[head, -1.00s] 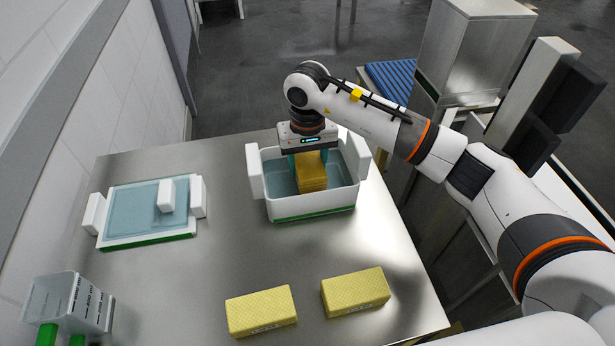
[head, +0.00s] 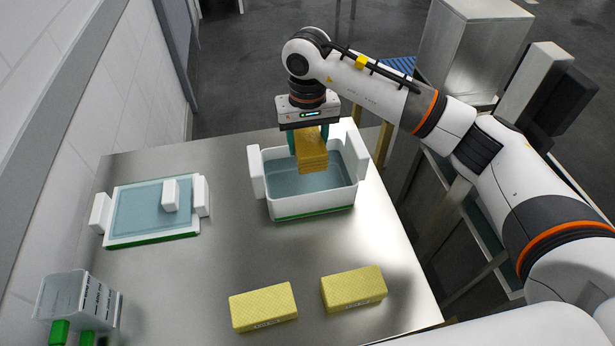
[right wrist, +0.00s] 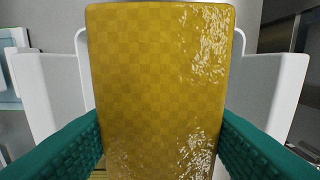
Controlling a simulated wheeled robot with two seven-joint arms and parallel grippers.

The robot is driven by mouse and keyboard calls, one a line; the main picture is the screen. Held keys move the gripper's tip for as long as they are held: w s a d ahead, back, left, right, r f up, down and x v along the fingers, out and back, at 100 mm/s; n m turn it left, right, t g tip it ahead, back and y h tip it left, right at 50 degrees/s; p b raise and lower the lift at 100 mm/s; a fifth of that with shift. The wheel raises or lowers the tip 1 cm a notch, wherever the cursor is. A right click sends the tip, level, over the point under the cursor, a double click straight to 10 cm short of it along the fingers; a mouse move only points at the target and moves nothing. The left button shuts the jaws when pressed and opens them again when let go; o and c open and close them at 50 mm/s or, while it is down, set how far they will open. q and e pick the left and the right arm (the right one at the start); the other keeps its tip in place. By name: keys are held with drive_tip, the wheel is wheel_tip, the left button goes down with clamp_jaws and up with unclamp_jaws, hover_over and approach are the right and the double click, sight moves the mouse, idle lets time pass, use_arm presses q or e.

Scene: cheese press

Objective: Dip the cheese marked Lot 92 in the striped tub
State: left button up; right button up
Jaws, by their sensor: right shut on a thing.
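My right gripper (head: 308,138) is shut on an amber cheese block (head: 312,157) and holds it over the white tub (head: 312,207) at the table's far side. The block's lower end is around the tub's rim height. In the right wrist view this cheese (right wrist: 160,80) looks darker and glossy, with pale wet-looking streaks between the teal fingers. No lot mark is readable on it. The tub has white end handles, bluish liquid inside and a green band along its base. My left gripper is not in view.
Two paler yellow cheese blocks (head: 263,307) (head: 353,289) lie at the near edge, their labels too small to read. A clear printed container (head: 77,298) with green parts sits near left. The table's middle is clear.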

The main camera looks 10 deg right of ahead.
sight(308, 136)
drive_tip(key=shift+r+p, duration=0.75)
drive_tip(key=shift+r, duration=1.6)
drive_tip(key=shift+f, duration=0.1)
